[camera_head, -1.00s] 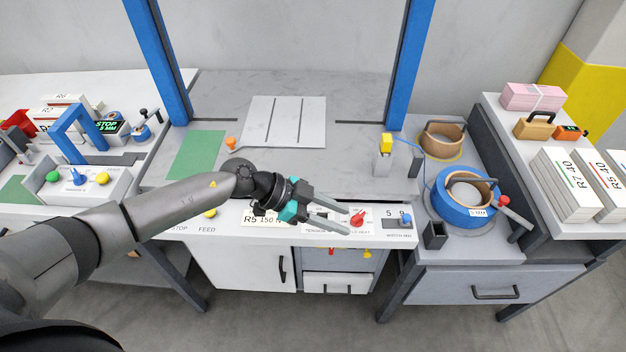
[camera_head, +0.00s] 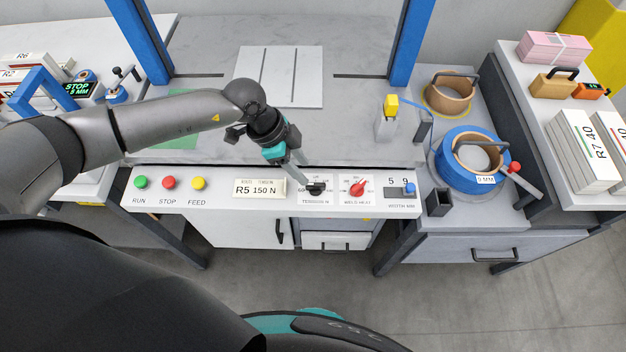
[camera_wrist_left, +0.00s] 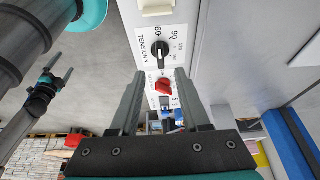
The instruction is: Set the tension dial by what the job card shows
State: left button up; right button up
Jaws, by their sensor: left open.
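The job card (camera_head: 259,188) on the white front panel reads R5 150 N. The black tension dial (camera_head: 316,188) sits right of it, and it shows more clearly in the left wrist view (camera_wrist_left: 159,50), with marks including 60 and 90. I cannot tell its setting for sure. My left gripper (camera_head: 301,173) is open and points down just above and beside the tension dial. Its two fingers (camera_wrist_left: 157,75) stand apart with nothing between them.
The red weld heat dial (camera_head: 357,188) is close right of the tension dial, with a width display (camera_head: 399,187) beyond. Green, red and yellow buttons (camera_head: 169,183) line the panel's left. A blue strap coil (camera_head: 468,160) stands at right. Blue frame posts rise behind.

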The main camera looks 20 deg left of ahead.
aim_at(315, 184)
pick_arm(q)
jog(key=b+x, duration=0.1)
jog(key=x, duration=0.6)
grip_shut()
dwell(0.5)
